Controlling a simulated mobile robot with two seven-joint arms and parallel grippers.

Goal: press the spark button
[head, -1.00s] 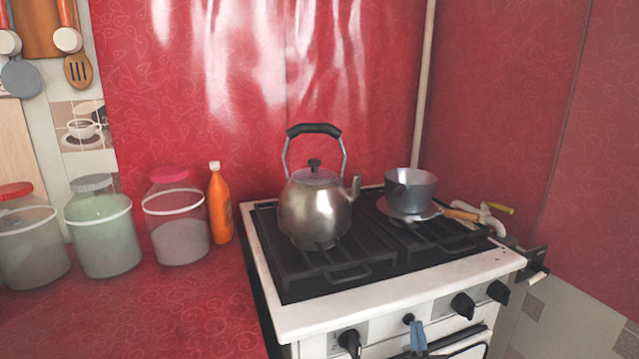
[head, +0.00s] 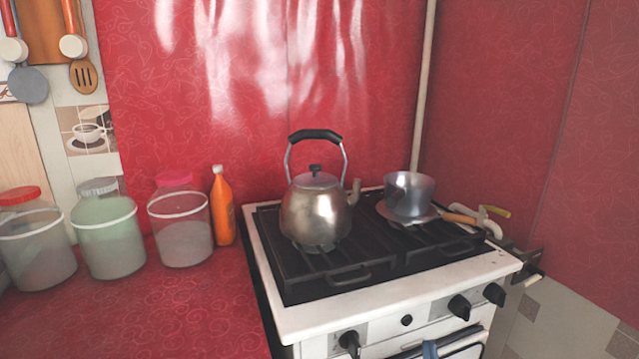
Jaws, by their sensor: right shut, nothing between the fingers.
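The spark button (head: 406,320) appears to be the small round black button on the white front panel of the stove (head: 400,301), between the larger black knobs. My right gripper (head: 430,347) shows only as a small blue tip at the bottom of the head view. It is shut and empty, below and slightly right of the button, with a visible gap between them in the picture. My left gripper is not in view.
A steel kettle (head: 316,211) stands on the left burner grate, and a grey pot (head: 409,193) on the right one. Black knobs (head: 459,307) flank the button. An orange bottle (head: 222,208) and several jars (head: 181,231) stand on the red counter at left.

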